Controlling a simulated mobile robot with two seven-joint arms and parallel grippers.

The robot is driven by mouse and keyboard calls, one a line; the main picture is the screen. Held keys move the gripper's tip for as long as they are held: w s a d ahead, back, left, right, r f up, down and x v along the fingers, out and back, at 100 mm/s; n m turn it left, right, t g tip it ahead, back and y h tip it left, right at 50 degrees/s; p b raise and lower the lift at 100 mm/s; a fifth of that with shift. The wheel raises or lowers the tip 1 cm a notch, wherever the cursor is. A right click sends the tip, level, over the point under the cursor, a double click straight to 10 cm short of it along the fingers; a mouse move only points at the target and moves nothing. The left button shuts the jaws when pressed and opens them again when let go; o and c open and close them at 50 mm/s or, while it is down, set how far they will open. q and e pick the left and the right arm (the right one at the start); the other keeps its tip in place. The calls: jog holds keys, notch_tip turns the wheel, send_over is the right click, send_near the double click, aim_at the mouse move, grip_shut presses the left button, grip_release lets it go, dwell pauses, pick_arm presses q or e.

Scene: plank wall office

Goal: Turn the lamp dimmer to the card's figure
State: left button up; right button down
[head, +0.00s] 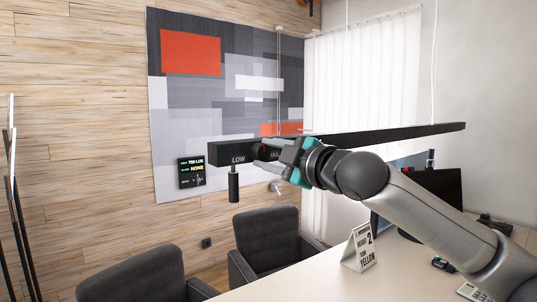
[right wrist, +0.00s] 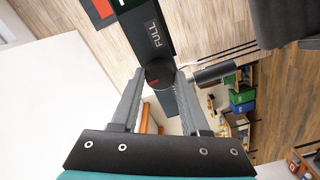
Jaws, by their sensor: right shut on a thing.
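My right gripper (head: 264,154) is at that end. In the right wrist view its fingers (right wrist: 160,84) are shut on the round dark dimmer knob (right wrist: 159,72), which has a red mark and sits beside FULL. The folded white card (head: 360,248) stands on the desk; it shows a large 2, what looks like 750, and YELLOW. The wall display (head: 192,172) seems to read 750 LUX and, in yellow, NONE. My left gripper is out of view.
A black cylindrical handle (head: 233,185) hangs under the bar's left end. The white desk (head: 310,280) holds a dark monitor (head: 440,185) and small devices at right. Two dark chairs (head: 265,240) stand before it. Thin black poles (head: 15,190) stand at far left.

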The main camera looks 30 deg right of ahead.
jog(key=shift+m, duration=0.4)
jog(key=shift+c, duration=2)
grip_release()
jog(key=shift+s, duration=0.1)
jog(key=shift+s+d+f+b, duration=0.15)
jog(key=shift+s+f+b, duration=0.05)
jog(key=shift+s+b, duration=0.4)
jog(key=s+b, duration=1.3)
jog(key=shift+s+d+r, duration=0.2)
jog(key=shift+s+d, duration=0.2)
jog(key=shift+d, duration=0.05)
